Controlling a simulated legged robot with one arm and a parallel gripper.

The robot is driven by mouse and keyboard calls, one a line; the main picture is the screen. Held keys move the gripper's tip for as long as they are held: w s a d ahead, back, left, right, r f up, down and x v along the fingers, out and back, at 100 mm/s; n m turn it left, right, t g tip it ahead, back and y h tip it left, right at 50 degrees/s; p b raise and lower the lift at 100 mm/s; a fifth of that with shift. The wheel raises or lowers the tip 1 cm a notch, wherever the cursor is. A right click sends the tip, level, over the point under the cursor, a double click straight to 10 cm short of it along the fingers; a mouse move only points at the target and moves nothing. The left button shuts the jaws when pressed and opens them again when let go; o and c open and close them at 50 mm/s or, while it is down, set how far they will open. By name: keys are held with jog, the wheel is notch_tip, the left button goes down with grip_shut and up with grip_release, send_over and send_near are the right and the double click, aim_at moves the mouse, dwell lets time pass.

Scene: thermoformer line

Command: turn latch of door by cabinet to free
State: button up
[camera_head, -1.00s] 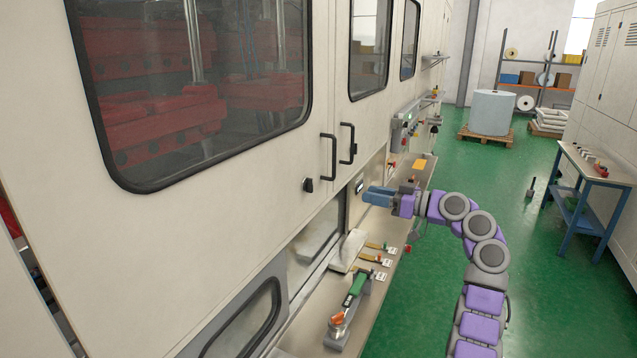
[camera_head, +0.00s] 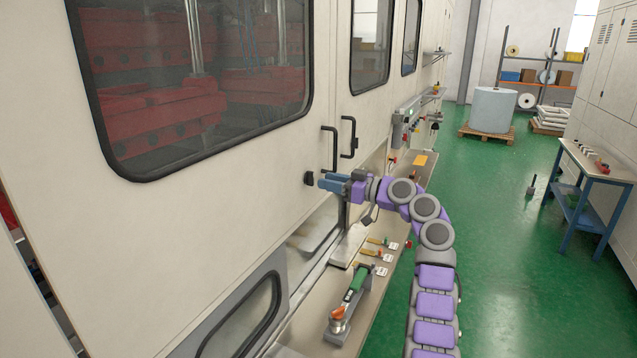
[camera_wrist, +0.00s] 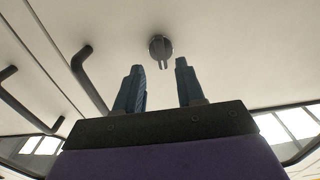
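The latch (camera_head: 309,178) is a small dark knob on the cream cabinet door (camera_head: 240,190), left of the two black door handles. In the wrist view the latch (camera_wrist: 160,47) is a round grey disc with a narrow raised tab, ahead of and between my fingertips. My gripper (camera_head: 322,180) has blue fingers pointing left at the latch, very near it in the head view. In the wrist view my gripper (camera_wrist: 159,65) is open, with an empty gap between the fingers. The tab does not appear to be between them.
Black door handles (camera_head: 337,145) stand out just above my gripper; a handle also shows left of my fingers in the wrist view (camera_wrist: 88,80). Below is a bench (camera_head: 300,335) with a green-handled tool (camera_head: 353,290) and small tagged tools.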

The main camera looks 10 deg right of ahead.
aim_at(310, 179)
jog(key=shift+x, duration=2)
jog(key=shift+s, duration=0.1)
grip_shut()
